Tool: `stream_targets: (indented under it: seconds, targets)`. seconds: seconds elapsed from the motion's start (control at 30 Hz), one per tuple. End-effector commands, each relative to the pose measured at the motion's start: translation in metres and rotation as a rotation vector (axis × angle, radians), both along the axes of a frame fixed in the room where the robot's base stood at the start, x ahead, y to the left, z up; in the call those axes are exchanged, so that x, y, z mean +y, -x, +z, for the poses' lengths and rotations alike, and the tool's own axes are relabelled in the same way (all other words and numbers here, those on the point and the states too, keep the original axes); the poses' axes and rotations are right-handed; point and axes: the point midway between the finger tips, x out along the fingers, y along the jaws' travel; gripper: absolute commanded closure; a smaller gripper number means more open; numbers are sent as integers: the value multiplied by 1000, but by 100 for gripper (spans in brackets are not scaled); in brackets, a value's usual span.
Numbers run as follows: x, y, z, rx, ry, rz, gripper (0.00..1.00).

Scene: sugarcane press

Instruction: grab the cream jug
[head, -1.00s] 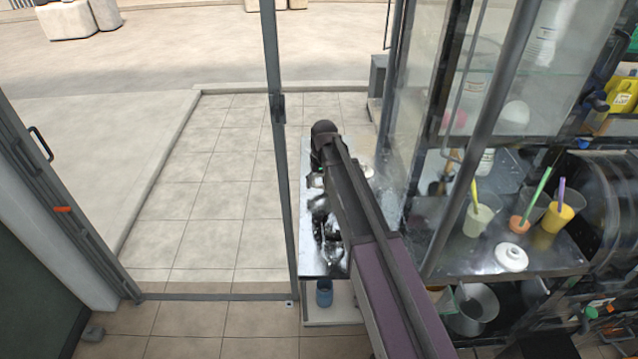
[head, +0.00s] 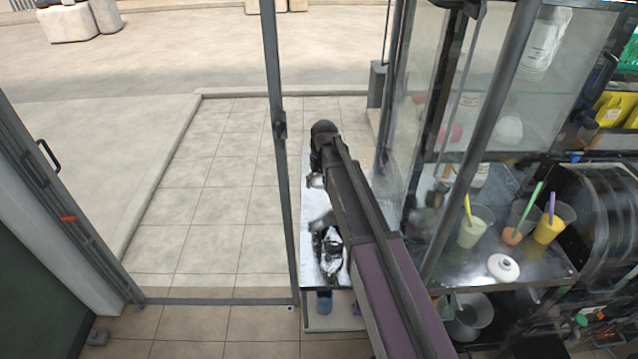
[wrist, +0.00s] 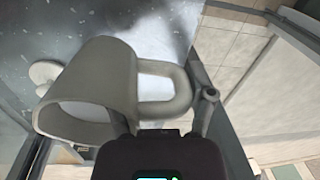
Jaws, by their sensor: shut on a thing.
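The cream jug (wrist: 100,72) fills the left of the wrist view, tilted, with its wide mouth toward the lower left. Its looped handle is on the right. My gripper (wrist: 168,112) is shut on the jug at its handle side, with one finger beside the body and the other at the handle's outer side. In the head view my arm hides most of the place around the gripper, and the jug cannot be made out clearly there.
A shiny metal counter (head: 310,255) lies under the arm, with a blue cup (head: 323,301) below its near end. A glass case with a dark post stands close on the right. Tiled floor is clear on the left.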

Motion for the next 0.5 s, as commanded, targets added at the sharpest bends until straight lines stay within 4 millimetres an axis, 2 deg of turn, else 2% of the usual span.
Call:
stream_targets:
  seconds: [0.1, 0.5]
  targets:
    - [0, 0, 10, 0, 0, 0, 91]
    - [0, 0, 25, 0, 0, 0, 91]
